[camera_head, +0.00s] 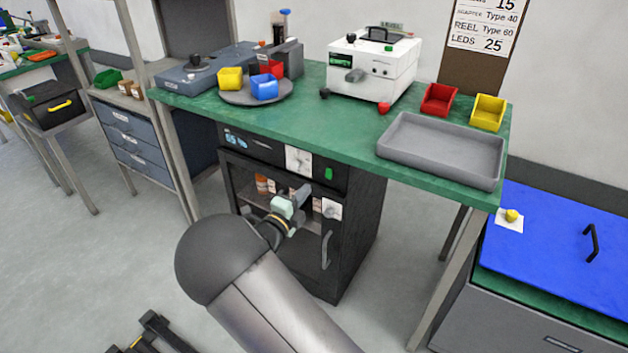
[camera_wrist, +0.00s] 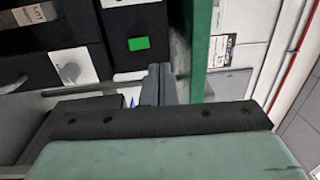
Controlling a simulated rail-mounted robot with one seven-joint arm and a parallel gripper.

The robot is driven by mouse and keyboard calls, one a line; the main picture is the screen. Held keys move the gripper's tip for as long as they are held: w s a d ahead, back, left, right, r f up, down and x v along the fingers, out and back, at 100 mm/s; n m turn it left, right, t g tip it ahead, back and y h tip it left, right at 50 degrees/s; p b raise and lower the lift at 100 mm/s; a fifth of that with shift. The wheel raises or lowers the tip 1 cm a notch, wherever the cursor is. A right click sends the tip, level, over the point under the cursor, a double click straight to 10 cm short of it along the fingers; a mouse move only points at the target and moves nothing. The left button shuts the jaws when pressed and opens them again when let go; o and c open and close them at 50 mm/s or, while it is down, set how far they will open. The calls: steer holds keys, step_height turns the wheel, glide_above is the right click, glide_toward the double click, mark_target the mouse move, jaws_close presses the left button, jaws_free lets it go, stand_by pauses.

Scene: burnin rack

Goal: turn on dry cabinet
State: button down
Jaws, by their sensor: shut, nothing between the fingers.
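The dry cabinet (camera_head: 357,235) is a dark box with a glass door under the green-topped bench. Its upper front panel carries a white-plated dial (camera_head: 299,161), a green button (camera_head: 328,173) and a display (camera_head: 236,140). In the wrist view the green button (camera_wrist: 138,43) and the dial plate (camera_wrist: 68,70) show on the dark panel. My gripper (camera_head: 304,190) is in front of the cabinet, just below the panel as seen from the head. In the wrist view my gripper (camera_wrist: 160,72) has its fingers together and empty, beside the green button and apart from it in the picture.
The bench top (camera_head: 330,125) overhangs the cabinet, and its green edge (camera_wrist: 199,50) is close to my fingers in the wrist view. A door handle (camera_head: 326,250) sticks out below. A blue-lidded chest (camera_head: 545,240) stands right.

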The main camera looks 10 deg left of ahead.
steer(key=shift+r+v, duration=0.2)
steer(key=shift+v, duration=0.65)
steer(key=shift+r+v, duration=0.2)
steer(key=shift+v, duration=0.6)
steer(key=s+d+r+m+g+h+p, duration=0.1)
steer(key=s+d+r+m+g+p, duration=0.25)
steer(key=d+m, duration=0.5)
steer(key=s+d+r+m+g+h+p, duration=0.1)
steer(key=s+d+r+m+g, duration=0.25)
steer(key=d+m+g, duration=0.45)
steer(key=s+d+r+m+g+h+p, duration=0.1)
steer(key=s+d+r+m+g+p, duration=0.2)
steer(key=d+m, duration=0.55)
steer(key=s+d+r+m+g+y+p, duration=0.1)
steer(key=s+r+m+y+p, duration=0.2)
steer(key=s+m, duration=0.8)
steer(key=s+d+r+m+g+y+p, duration=0.1)
steer(key=s+r+m+y+p, duration=0.2)
steer(key=s+r+m+y, duration=0.3)
steer(key=s+m+y, duration=0.1)
steer(key=s+m, duration=0.3)
steer(key=m, duration=0.3)
steer(key=shift+s+y+p, duration=0.3)
steer(key=shift+s, duration=0.1)
